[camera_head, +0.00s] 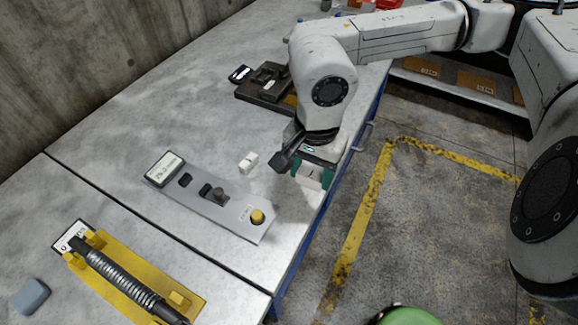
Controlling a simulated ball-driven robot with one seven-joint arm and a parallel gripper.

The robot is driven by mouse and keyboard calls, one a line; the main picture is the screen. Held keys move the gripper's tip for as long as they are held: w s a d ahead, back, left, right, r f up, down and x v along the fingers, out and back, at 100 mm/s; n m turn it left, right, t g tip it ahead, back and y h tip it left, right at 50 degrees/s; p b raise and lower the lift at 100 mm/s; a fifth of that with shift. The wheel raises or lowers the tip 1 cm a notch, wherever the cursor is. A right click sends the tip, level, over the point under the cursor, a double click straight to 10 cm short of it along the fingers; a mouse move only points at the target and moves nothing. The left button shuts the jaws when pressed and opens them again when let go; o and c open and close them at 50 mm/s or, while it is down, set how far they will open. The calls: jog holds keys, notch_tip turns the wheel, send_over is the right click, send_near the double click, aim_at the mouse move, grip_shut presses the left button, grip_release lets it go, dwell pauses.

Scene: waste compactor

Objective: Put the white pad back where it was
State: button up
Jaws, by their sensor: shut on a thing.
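My gripper (311,176) is at the table's right edge, pointing down, with teal fingertips. It is shut on a white piece, which looks like the white pad (312,180); the arm's wrist hides its upper part. Whether the pad touches the table cannot be told. Another small white block (248,162) stands on the table left of my gripper, beside the grey panel.
A grey panel (222,208) with a display, dark slots and a yellow button lies left of my gripper. A yellow fixture (190,300) with a spring is at the front left, near a blue-grey pad (30,297). A dark fixture (262,88) stands behind. Bare tabletop lies between.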

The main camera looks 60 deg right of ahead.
jog(key=w+d+f+p, duration=0.1)
jog(key=w+d, duration=0.1)
jog(key=w, duration=0.2)
jog(key=p, duration=0.1)
send_over(286, 180)
jog(key=f, duration=0.6)
jog(key=shift+s+a, duration=0.15)
jog(key=shift+s, duration=0.15)
jog(key=shift+w+d+f, duration=0.2)
jog(key=shift+w+f, duration=0.05)
jog(key=shift+f, duration=0.25)
jog(key=shift+f+p, duration=0.4)
jog(key=shift+f, duration=1.15)
jog(key=shift+f, duration=0.15)
jog(key=o, duration=1.1)
jog(key=shift+o, duration=0.2)
